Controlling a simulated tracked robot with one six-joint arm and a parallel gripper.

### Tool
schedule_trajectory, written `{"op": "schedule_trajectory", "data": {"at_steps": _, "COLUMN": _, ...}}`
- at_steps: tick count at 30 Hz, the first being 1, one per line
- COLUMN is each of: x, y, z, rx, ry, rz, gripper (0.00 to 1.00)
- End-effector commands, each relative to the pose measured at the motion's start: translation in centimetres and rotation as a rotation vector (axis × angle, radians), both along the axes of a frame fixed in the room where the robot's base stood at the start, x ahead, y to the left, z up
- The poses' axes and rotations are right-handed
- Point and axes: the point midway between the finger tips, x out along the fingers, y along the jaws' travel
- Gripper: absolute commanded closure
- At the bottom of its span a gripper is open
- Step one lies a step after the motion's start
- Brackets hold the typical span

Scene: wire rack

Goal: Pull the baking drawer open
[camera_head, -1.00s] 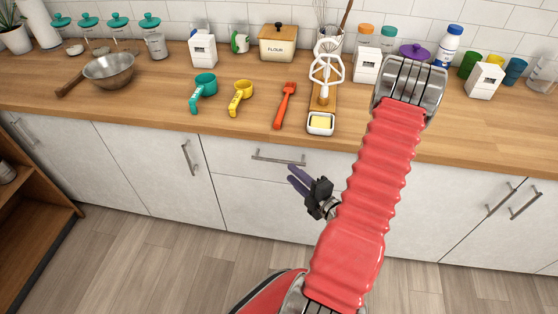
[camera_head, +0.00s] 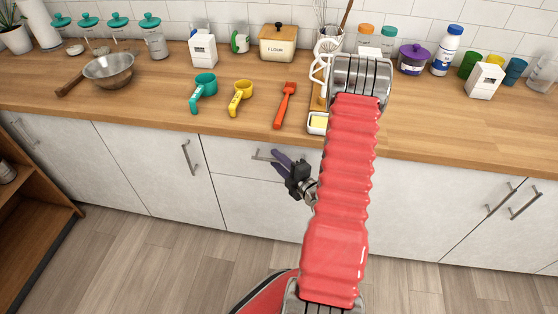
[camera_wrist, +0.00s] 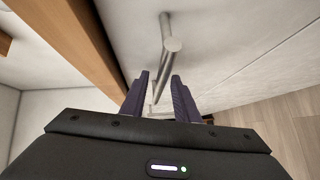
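The drawer (camera_head: 226,152) is a pale front under the counter, flush with the cabinets. Its grey bar handle (camera_head: 260,155) is partly hidden behind my gripper (camera_head: 277,159), which is at the handle's middle to right part. In the wrist view the handle (camera_wrist: 166,52) runs from top centre down between the two dark purple fingers of my gripper (camera_wrist: 160,75). The fingers are apart, one on each side of the bar, with gaps visible. I cannot tell whether either finger touches the bar. The drawer front (camera_wrist: 220,35) is close ahead.
The wooden counter (camera_head: 420,150) above holds a butter dish (camera_head: 318,122), a red brush (camera_head: 285,103) and measuring cups. Its edge (camera_wrist: 92,45) is close beside my gripper in the wrist view. The floor (camera_head: 150,260) before the cabinets is clear.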

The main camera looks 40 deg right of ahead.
Motion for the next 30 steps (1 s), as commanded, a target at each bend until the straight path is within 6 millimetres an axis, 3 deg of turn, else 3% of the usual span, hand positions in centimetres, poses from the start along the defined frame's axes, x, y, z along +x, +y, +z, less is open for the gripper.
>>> {"op": "schedule_trajectory", "data": {"at_steps": 6, "x": 0.00, "y": -0.02, "z": -0.01, "rx": 0.000, "ry": 0.000, "rz": 0.000, "gripper": 0.72}}
{"op": "schedule_trajectory", "data": {"at_steps": 18, "x": -0.04, "y": -0.02, "z": -0.03, "rx": 0.000, "ry": 0.001, "rz": 0.000, "gripper": 1.00}}
{"op": "schedule_trajectory", "data": {"at_steps": 30, "x": -0.08, "y": 0.00, "z": -0.12, "rx": 0.002, "ry": 0.003, "rz": -0.001, "gripper": 1.00}}
